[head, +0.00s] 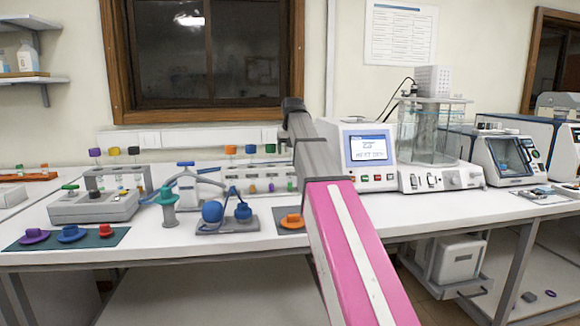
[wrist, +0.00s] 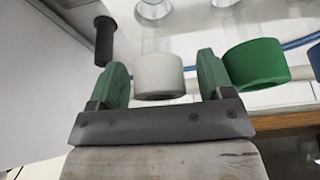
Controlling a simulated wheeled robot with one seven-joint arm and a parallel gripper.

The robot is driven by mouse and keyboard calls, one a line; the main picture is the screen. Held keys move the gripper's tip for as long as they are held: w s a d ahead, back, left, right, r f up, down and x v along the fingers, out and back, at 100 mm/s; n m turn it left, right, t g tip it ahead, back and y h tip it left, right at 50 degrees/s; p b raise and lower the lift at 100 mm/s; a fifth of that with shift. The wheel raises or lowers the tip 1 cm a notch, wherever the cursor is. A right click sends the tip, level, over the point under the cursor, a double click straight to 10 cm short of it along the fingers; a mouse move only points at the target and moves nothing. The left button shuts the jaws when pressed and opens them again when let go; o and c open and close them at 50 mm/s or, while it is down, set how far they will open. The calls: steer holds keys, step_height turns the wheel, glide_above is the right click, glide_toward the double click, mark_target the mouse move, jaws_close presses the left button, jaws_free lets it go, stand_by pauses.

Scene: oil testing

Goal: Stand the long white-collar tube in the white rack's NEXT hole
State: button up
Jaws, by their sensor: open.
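In the wrist view a white collar (wrist: 158,75) stands between the two green-tipped fingers of my gripper (wrist: 163,70). The gripper is open, with a finger on each side of the collar and a small gap visible at the right finger. The tube below the collar is hidden. In the head view my arm covers this spot, and the fingers do not show. A pale rack (head: 262,186) left of my arm holds tubes with orange, blue and green collars (head: 270,148).
In the wrist view a green collar (wrist: 255,63) stands close beside the right finger, and a dark peg (wrist: 104,40) is beyond the left one. In the head view a display unit (head: 368,155) and a glass bath (head: 428,135) stand right of my arm.

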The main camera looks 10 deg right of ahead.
steer(key=v, duration=1)
steer(key=shift+s+r, duration=0.2)
steer(key=shift+r, duration=0.1)
